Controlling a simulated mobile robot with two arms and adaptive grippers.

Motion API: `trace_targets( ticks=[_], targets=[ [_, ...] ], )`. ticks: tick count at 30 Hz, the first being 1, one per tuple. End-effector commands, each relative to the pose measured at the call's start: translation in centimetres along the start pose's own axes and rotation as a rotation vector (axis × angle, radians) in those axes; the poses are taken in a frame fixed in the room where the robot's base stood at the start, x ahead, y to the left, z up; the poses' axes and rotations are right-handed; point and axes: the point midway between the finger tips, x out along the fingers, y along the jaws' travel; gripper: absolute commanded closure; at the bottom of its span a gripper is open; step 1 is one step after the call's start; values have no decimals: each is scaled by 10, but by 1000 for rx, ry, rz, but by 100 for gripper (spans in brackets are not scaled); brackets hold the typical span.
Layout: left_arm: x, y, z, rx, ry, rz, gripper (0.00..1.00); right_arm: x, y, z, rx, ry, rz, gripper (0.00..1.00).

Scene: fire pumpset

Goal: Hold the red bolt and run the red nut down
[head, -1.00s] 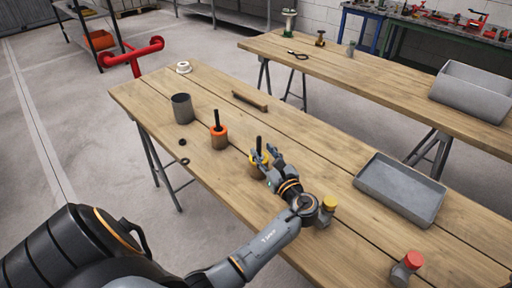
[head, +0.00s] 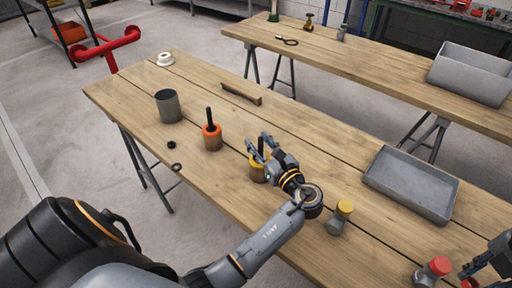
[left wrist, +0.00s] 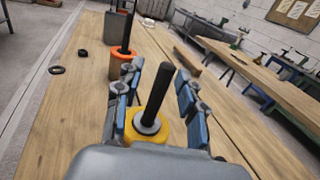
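A grey piece with a red top (head: 437,267) stands at the table's near right. I cannot tell whether it is the red nut. A bit of red (head: 469,283) shows under my right gripper (head: 482,263), at the frame's lower right edge; what it belongs to is mostly hidden. My right gripper is cut off and its opening is unclear. My left gripper (head: 258,146) is open, its fingers either side of a black rod (left wrist: 158,95) standing in a yellow-topped block (head: 257,174). In the left wrist view the fingers stand clear of the rod.
An orange-topped block (head: 212,138) with a black rod, a grey cup (head: 168,106) and dark rings (head: 171,144) lie leftward. A yellow-topped grey piece (head: 341,215) and a grey tray (head: 412,187) stand to the right. A wooden bar (head: 241,93) lies at the table's far edge.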

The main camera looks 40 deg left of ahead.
Motion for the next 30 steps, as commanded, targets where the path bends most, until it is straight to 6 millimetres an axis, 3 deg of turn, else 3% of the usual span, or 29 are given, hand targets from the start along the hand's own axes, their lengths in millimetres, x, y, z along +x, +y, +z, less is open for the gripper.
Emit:
trace_targets(
  ticks=[5, 11, 23, 30],
  targets=[
    [0, 0, 0, 0, 0, -1, 60, 0, 0, 0, 1, 0, 0, 100],
    [0, 0, 0, 0, 0, 0, 100, 0, 0, 0, 0, 0, 0, 100],
    [0, 0, 2, -1, -1, 0, 100, -2, 0, 0, 0, 0, 0, 100],
    [0, 0, 15, -1, -1, 0, 100, -18, 0, 0, 1, 0, 0, 100]
  ],
)
